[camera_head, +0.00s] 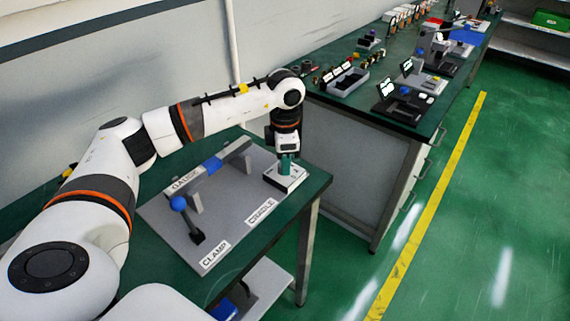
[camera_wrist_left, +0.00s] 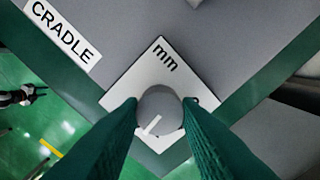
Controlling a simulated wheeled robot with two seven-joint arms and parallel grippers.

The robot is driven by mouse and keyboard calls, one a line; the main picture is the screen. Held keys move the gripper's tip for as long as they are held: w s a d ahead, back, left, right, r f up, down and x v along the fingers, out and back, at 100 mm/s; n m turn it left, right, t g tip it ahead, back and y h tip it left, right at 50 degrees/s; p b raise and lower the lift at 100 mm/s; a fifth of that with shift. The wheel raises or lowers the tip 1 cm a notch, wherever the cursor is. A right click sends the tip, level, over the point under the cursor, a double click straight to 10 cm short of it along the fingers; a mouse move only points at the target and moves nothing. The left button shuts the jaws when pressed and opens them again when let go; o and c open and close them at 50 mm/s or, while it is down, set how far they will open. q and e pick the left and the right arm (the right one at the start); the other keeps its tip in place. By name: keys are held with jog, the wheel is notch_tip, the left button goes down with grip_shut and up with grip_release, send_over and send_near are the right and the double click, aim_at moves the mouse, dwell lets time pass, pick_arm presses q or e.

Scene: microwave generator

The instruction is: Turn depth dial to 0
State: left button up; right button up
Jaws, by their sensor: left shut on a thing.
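The depth dial (camera_wrist_left: 159,108) is a round grey knob with a white pointer line, on a white square plate marked "mm" (camera_wrist_left: 166,62) in the left wrist view. The pointer aims toward the lower left of that view. My left gripper (camera_wrist_left: 158,112) has its green fingers on both sides of the knob and is shut on it. In the head view my left gripper (camera_head: 287,164) points down over the white dial block (camera_head: 287,180) at the right corner of the grey board. The knob is hidden there. My right gripper is not in view.
The grey board (camera_head: 222,222) carries a blue-knobbed clamp lever (camera_head: 186,214), a gauge bar (camera_head: 208,166) and a "CRADLE" label (camera_head: 262,212). It lies on a green table near its edge. Another bench (camera_head: 400,125) with several devices stands behind. A wall runs along the left.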

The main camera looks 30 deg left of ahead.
pick_arm(q)
jog(key=shift+m, duration=0.6)
jog(key=shift+r+b, duration=0.15)
jog(key=shift+b, duration=0.15)
jog(key=o, duration=1)
notch_tip(320, 180, up, 12)
jog(key=shift+f+b, duration=0.1)
jog(key=shift+b, duration=0.75)
